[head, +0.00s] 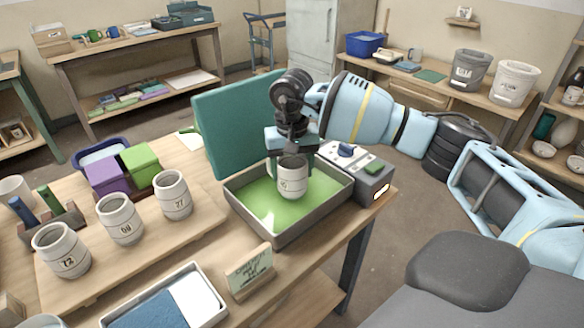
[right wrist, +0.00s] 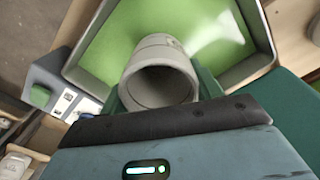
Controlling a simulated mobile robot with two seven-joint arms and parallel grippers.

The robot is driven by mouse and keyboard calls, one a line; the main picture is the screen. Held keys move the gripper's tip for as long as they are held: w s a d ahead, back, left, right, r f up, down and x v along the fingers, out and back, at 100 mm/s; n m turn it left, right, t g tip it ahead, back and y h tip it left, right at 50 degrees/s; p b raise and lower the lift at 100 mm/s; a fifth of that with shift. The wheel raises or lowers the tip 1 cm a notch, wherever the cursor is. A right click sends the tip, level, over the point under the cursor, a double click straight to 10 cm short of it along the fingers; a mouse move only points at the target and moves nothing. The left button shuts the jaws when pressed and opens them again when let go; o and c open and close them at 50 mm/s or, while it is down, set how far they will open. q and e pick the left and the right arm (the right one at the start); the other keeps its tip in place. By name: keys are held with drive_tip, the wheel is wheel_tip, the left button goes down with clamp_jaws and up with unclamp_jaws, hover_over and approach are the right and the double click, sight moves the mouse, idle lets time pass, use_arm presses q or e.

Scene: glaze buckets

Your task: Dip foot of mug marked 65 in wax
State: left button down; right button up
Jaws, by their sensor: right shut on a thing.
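My right gripper (head: 291,145) is shut on a pale grey mug (head: 292,178) and holds it upright at the wax tray (head: 283,235), a grey-walled pan of bright green wax (head: 262,205). The mug's mark is too small to read. Its foot is low over or at the green surface; I cannot tell whether it touches. In the right wrist view the open mouth of the mug (right wrist: 160,78) faces the camera, with the green wax (right wrist: 115,40) behind it. My left gripper does not show.
Mugs marked 72 (head: 61,250), 60 (head: 120,219) and 27 (head: 172,195) stand on a wooden board at left. A control box (head: 365,180) adjoins the tray at right. A green panel (head: 236,125) stands behind it. A small sign (head: 250,273) stands in front.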

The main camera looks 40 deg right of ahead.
drive_tip(key=shift+r, duration=0.15)
